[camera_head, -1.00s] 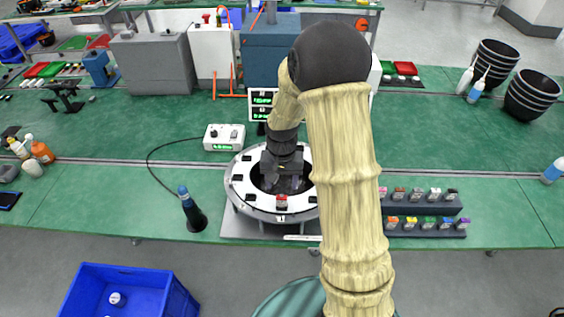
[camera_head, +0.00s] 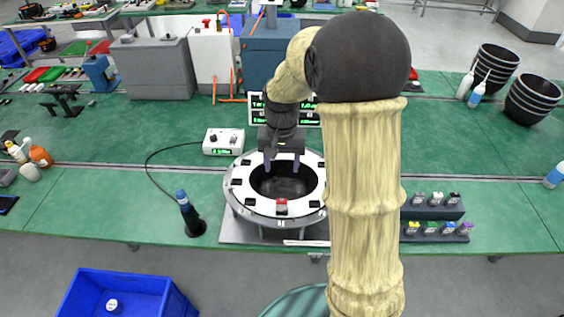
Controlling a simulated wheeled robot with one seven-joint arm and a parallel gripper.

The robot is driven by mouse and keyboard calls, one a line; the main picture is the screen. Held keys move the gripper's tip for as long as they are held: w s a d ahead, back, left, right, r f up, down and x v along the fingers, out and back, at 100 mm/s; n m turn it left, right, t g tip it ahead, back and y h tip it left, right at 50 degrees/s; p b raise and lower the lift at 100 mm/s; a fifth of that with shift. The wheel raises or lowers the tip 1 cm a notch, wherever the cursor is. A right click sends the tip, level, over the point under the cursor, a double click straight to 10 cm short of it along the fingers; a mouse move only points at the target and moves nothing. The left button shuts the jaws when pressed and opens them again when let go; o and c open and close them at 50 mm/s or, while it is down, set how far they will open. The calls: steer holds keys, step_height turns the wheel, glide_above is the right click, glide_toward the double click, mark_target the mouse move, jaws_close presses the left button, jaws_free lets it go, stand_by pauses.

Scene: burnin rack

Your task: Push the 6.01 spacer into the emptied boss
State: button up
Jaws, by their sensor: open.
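A round white ring fixture (camera_head: 238,204) with dark slots stands on a grey base plate at the front of the green bench. A small red-topped block (camera_head: 282,206) sits in a slot at the ring's front. My gripper (camera_head: 282,167) hangs over the far part of the ring's dark centre opening, its fingers apart and nothing seen between them. Small colour-topped spacers (camera_head: 430,229) stand in a dark two-step rack (camera_head: 440,238) right of the ring, partly hidden behind my arm. I cannot read which spacer is 6.01 or tell which boss is empty.
A small white control box (camera_head: 223,141) with a green display and a cable stands left of the ring. A dark tool with a blue top (camera_head: 188,212) stands at front left. A blue crate (camera_head: 128,292) is on the floor. Striped black buckets (camera_head: 532,96) stand at right.

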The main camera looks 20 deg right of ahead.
steer(key=c, duration=0.5)
steer(key=shift+s, duration=0.35)
steer(key=c, duration=0.3)
steer(key=s+n+t, duration=0.1)
steer(key=s, duration=0.3)
steer(key=s+n, duration=0.1)
steer(key=s, duration=0.4)
steer(key=s+n+t, duration=0.1)
steer(key=s, duration=0.4)
steer(key=shift+f+n+t, duration=0.25)
steer(key=shift+n+t, duration=0.05)
jaws_close()
steer(key=shift+w, duration=0.15)
steer(key=shift+w, duration=0.1)
